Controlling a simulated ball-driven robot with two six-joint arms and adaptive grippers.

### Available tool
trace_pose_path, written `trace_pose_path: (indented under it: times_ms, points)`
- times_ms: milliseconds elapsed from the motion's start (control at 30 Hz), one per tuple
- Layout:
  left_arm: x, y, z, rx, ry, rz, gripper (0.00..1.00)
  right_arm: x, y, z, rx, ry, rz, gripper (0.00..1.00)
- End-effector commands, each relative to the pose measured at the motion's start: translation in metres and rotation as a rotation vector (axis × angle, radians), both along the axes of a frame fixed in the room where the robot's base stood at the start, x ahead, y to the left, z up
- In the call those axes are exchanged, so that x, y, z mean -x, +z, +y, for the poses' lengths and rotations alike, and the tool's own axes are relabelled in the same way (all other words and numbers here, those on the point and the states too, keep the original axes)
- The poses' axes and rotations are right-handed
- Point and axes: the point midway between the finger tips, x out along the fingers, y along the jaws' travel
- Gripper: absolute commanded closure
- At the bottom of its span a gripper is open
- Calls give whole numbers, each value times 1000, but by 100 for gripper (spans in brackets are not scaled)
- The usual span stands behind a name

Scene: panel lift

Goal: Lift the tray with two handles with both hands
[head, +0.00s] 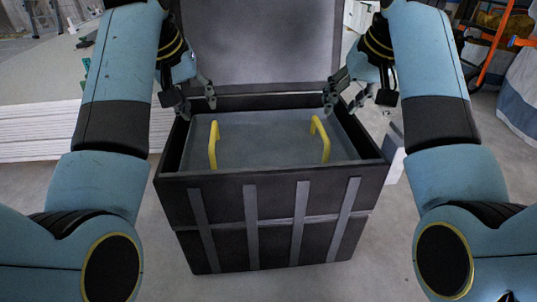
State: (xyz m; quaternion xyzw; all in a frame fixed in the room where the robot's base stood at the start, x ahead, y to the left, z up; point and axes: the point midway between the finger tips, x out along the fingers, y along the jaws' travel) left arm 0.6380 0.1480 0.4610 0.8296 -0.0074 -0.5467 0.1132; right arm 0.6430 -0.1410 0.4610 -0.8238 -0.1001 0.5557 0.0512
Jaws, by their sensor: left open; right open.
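The grey tray (265,142) lies inside a black, open-topped box (272,187). It has two upright yellow handles, the left handle (213,146) and the right handle (320,139). My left gripper (198,110) is open and empty above the box's back left corner, behind and left of the left handle. My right gripper (344,105) is open and empty above the back right corner, behind and right of the right handle. Neither gripper appears to touch a handle. The tray's front edge is hidden behind the box's front wall.
A raised grey lid or panel (262,45) stands behind the box. A stack of white boards (40,130) lies at the left. An orange-framed object (490,55) stands at the back right.

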Motion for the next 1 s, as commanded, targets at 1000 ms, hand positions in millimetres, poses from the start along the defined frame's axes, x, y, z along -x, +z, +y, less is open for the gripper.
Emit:
trace_pose_path:
  times_ms: [1000]
  points:
    - [-42, -98, -14, -1, 0, 1, 60, -38, -98, 23, 1, 0, 2, 60]
